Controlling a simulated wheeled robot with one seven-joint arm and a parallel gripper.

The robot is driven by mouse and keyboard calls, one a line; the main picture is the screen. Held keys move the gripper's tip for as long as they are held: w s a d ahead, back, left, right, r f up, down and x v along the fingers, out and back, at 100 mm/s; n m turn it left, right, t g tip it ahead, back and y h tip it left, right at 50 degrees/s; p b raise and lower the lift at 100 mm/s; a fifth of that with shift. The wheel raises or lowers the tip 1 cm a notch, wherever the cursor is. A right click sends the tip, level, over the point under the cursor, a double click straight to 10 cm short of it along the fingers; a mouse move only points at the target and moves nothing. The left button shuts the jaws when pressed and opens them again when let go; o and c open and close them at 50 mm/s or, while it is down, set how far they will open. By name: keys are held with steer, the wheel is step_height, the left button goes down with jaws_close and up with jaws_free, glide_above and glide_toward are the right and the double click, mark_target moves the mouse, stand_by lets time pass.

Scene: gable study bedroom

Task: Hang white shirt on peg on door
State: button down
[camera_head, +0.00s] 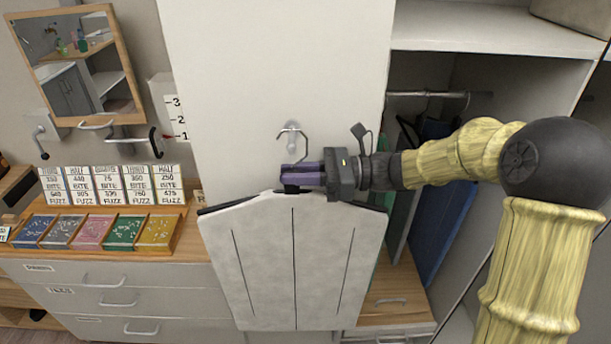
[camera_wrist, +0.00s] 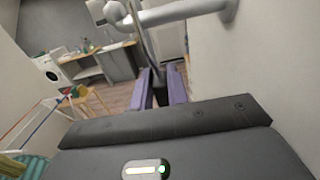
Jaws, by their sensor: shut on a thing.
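The white shirt (camera_head: 290,260) hangs upright on a dark hanger (camera_head: 235,203) in front of the pale door (camera_head: 275,70). My gripper (camera_head: 290,177) is shut on the hanger's neck, just above the shirt collar, reaching in from the right. The hanger's thin hook (camera_head: 305,148) rises above my fingers to the grey peg (camera_head: 291,130) on the door. The hook's top overlaps the peg in the head view; I cannot tell whether it rests on it. In the wrist view, the peg (camera_wrist: 190,12) crosses close above my purple fingers (camera_wrist: 159,85), beside the thin hook.
At left, a counter (camera_head: 185,240) holds several colored trays and label cards. A mirror (camera_head: 75,65) and wall hooks (camera_head: 100,125) are above it. An open wardrobe with a rail (camera_head: 430,95) and a blue board (camera_head: 445,225) stands right of the door, behind my arm.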

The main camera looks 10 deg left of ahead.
steer(key=shift+f, duration=0.85)
steer(key=c, duration=1.3)
jaws_free()
steer(key=shift+d+b, duration=0.1)
steer(key=shift+b, duration=0.2)
steer(key=b+v, duration=0.4)
steer(key=v, duration=1.2)
steer(key=shift+w+d, duration=0.3)
steer(key=shift+d, duration=0.35)
steer(key=shift+r, duration=0.1)
